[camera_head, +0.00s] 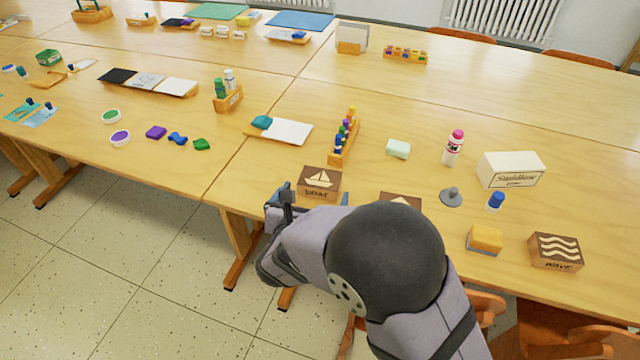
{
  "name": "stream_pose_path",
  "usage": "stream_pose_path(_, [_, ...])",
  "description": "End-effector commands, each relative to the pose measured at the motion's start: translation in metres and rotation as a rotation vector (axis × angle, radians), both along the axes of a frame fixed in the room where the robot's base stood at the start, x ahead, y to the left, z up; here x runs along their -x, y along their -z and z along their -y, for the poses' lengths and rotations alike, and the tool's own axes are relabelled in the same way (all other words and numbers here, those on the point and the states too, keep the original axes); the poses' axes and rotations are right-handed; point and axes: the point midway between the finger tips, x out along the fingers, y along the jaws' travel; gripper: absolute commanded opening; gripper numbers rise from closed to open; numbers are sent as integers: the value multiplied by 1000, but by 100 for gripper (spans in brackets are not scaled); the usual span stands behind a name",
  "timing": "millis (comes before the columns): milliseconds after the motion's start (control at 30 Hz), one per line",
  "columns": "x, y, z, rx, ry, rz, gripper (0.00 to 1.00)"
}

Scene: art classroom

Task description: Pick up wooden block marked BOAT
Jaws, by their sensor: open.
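The wooden block marked BOAT (319,184) is a brown block with a pale sailboat on its top and the word on its front side. It sits near the front edge of the table, just left of the middle of the head view. My gripper (287,196) is at the block's left, close to the table edge. It is open, and I see nothing held in it.
A second brown block (401,198) is partly hidden behind my arm. A block marked WAVE (556,252), a yellow sponge-like block (485,239) and a grey knobbed piece (451,197) stand to the right. A wooden rack of small bottles (343,143) stands behind the BOAT block.

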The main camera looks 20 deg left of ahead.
Motion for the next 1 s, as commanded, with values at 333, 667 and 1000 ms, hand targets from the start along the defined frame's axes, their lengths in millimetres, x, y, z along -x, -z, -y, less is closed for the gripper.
stream_pose_path(333, [-19,7,-2,-1,1,0,100])
stream_pose_path(667, [-48,12,-6,0,4,-1,100])
stream_pose_path(1000, [-69,21,-10,-1,3,-1,100])
